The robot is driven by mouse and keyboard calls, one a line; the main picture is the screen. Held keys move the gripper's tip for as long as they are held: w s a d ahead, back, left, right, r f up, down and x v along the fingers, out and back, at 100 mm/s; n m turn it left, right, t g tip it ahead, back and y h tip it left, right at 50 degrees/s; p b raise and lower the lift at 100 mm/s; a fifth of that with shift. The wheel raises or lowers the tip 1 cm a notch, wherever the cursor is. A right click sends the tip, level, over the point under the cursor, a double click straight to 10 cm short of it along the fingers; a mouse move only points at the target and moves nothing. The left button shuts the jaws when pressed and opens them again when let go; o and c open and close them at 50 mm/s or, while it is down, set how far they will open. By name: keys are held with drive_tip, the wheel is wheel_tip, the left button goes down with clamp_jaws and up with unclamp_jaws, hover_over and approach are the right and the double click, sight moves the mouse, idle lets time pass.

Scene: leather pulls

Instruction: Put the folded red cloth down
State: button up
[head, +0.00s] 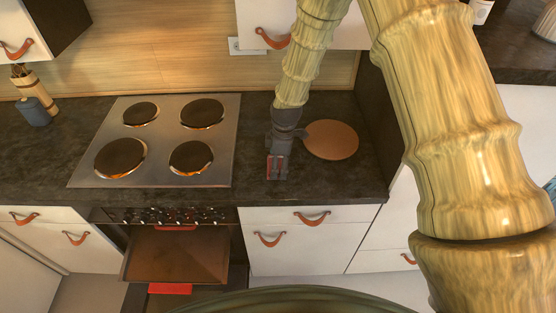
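My gripper (277,167) points down over the dark countertop, right of the stove and left of a round brown board. Small red folded cloth (271,168) shows at its fingertips, mostly covered by the dark fingers. The fingers look closed on it. From this view I cannot tell whether the cloth touches the counter (252,185).
A steel cooktop (217,171) with several burners is to the left. The round board (331,140) lies close on the right. Below, the oven door (176,256) hangs open, with a red piece (170,289) low in front. A blue-grey pot (33,112) stands far left.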

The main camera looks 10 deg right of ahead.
drive_tip(key=shift+f, duration=0.15)
drive_tip(key=o, duration=0.8)
drive_tip(key=shift+c, duration=0.2)
wheel_tip(320, 180, up, 12)
drive_tip(key=d+b, duration=0.1)
drive_tip(key=b, duration=0.4)
drive_tip(key=shift+s, duration=0.15)
drive_tip(key=shift+d, duration=0.1)
